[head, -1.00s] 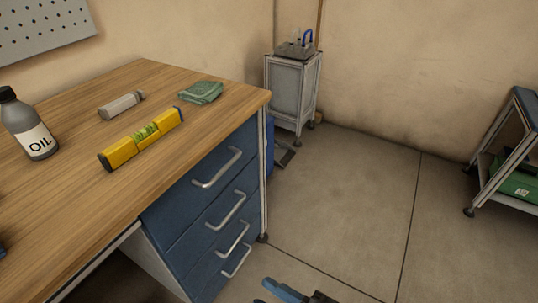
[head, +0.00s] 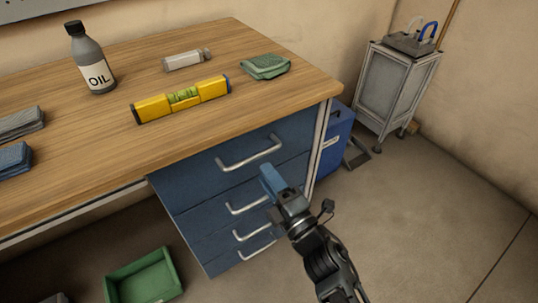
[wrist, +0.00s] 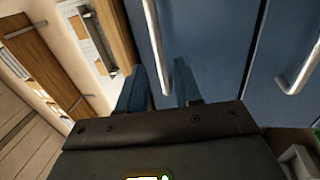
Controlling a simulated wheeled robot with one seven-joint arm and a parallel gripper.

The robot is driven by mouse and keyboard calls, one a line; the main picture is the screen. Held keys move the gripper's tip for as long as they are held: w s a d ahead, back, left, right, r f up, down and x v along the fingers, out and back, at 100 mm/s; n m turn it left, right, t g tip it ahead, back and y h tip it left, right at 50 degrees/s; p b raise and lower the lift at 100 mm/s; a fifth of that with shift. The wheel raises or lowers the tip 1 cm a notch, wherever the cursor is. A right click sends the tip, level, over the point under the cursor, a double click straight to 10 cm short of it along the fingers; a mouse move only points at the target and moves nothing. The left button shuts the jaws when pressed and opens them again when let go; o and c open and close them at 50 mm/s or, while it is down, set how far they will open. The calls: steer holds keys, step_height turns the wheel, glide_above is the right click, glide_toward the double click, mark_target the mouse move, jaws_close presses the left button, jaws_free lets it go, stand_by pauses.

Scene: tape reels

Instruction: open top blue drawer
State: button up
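The top blue drawer (head: 222,170) is closed, flush under the wooden worktop, with a silver bar handle (head: 250,156). My gripper (head: 271,180) has blue fingers and is in front of the drawer stack, just below and right of the top handle in the head view. In the wrist view my gripper (wrist: 158,92) is open, its two fingers apart. A silver handle (wrist: 155,42), apparently the top one, lines up with the gap between them. I cannot tell how far the fingertips are from it. Another drawer handle (wrist: 299,66) shows to the right.
Lower blue drawers (head: 215,245) sit beneath. A green bin (head: 145,277) is on the floor at left.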

mark_target(254, 155)
steer(key=x, duration=0.6)
steer(key=shift+w+a+r, duration=0.15)
steer(key=shift+w+a, duration=0.05)
steer(key=shift+w, duration=0.05)
steer(key=shift+c, duration=0.3)
jaws_close()
